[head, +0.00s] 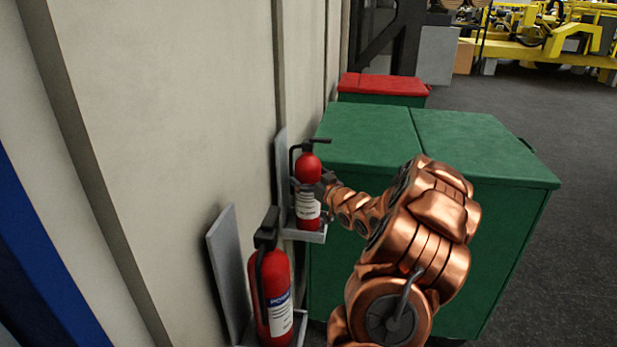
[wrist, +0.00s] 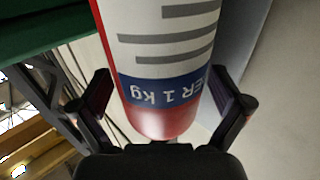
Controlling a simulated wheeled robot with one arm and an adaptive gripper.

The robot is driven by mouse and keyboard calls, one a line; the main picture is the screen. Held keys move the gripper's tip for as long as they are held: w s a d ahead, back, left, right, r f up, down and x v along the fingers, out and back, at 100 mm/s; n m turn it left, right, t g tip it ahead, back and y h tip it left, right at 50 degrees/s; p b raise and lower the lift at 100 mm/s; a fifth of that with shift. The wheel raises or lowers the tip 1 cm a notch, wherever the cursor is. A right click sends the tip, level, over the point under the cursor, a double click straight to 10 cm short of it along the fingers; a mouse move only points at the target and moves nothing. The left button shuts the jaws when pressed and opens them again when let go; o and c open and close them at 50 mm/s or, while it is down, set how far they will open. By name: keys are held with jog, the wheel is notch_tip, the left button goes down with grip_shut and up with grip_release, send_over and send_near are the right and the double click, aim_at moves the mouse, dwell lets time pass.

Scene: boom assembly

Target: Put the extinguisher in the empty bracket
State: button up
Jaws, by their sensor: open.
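A red extinguisher (head: 308,168) with a white label and black handle stands upright on the shelf of the farther grey wall bracket (head: 282,160). My gripper (head: 325,187) is beside it on the right at upper-body height, partly hidden. In the wrist view, the same extinguisher (wrist: 165,55) fills the middle, its label upside down. The open fingers of my gripper (wrist: 160,82) lie on either side of it, with a visible gap at the left finger. A second red extinguisher (head: 270,285) stands in the nearer grey bracket (head: 226,262).
Green cabinets (head: 460,145) stand to the right of the farther bracket, close to my arm. A red-lidded box (head: 384,84) is behind them. The pale wall (head: 190,110) runs along the left. Dark floor is open at the far right.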

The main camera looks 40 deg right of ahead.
jog(key=shift+r, duration=0.1)
jog(key=s+a+b, duration=0.2)
jog(key=s+b, duration=0.1)
jog(key=s, duration=0.8)
jog(key=shift+s, duration=0.4)
jog(key=shift+a, duration=0.1)
